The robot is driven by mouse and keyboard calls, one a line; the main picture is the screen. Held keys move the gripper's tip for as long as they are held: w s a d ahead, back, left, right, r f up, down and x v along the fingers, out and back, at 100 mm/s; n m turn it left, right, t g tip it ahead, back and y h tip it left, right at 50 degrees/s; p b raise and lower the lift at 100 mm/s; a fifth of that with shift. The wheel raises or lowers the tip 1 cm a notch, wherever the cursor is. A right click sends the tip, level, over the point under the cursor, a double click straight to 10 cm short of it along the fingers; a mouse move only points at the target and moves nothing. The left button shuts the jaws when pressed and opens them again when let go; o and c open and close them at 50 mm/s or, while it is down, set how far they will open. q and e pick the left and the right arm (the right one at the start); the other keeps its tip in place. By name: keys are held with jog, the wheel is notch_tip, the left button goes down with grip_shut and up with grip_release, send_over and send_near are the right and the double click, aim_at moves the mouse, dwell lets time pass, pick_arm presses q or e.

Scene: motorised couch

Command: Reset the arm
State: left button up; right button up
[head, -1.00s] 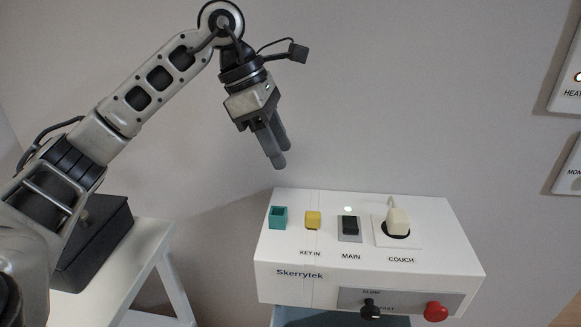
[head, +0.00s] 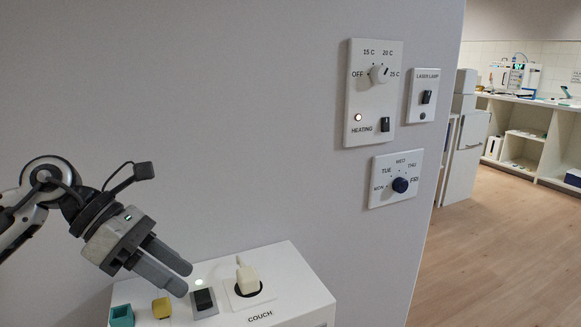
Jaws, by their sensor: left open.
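My left gripper (head: 181,277) comes in from the left and hangs in the picture over the back left of the white control box (head: 287,272). Its two grey fingers point down and to the right, with nothing seen between them. On the box are a teal square socket (head: 121,316), a yellow block (head: 161,307), a black MAIN switch (head: 203,299) and a cream plug (head: 247,280) in the COUCH outlet. A small light glows behind the switch. The box's front is cut off below. My right gripper is not in view.
A HEATING panel (head: 360,98) with a dial, switch and lit lamp is on the wall. Open wooden floor (head: 500,255) and white shelving (head: 528,150) lie beyond the wall's edge.

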pick_arm(q)
jog(key=s+d+n+t+h+p, duration=0.15)
jog(key=s+d+n+h, duration=0.25)
jog(key=d+n+h, duration=0.5)
jog(key=s+a+f+m+t+y, duration=0.1)
jog(key=s+f+m+t+y, duration=0.2)
jog(key=f+m+y, duration=0.2)
jog(key=s+a+f+m+t+y+p, duration=0.1)
jog(key=f+m+y, duration=0.4)
jog(key=f+m, duration=0.6)
jog(key=s+a+f+m+t+y+p, duration=0.1)
jog(key=s+a+f+m+t+y, duration=0.2)
jog(key=f+m, duration=0.6)
jog(key=s+m+t+y, duration=0.2)
jog(key=m, duration=0.6)
jog(key=shift+a, duration=0.25)
jog(key=shift+f, duration=0.1)
jog(key=shift+c, duration=1)
jog(key=shift+d+m, duration=0.1)
jog(key=shift+m, duration=0.2)
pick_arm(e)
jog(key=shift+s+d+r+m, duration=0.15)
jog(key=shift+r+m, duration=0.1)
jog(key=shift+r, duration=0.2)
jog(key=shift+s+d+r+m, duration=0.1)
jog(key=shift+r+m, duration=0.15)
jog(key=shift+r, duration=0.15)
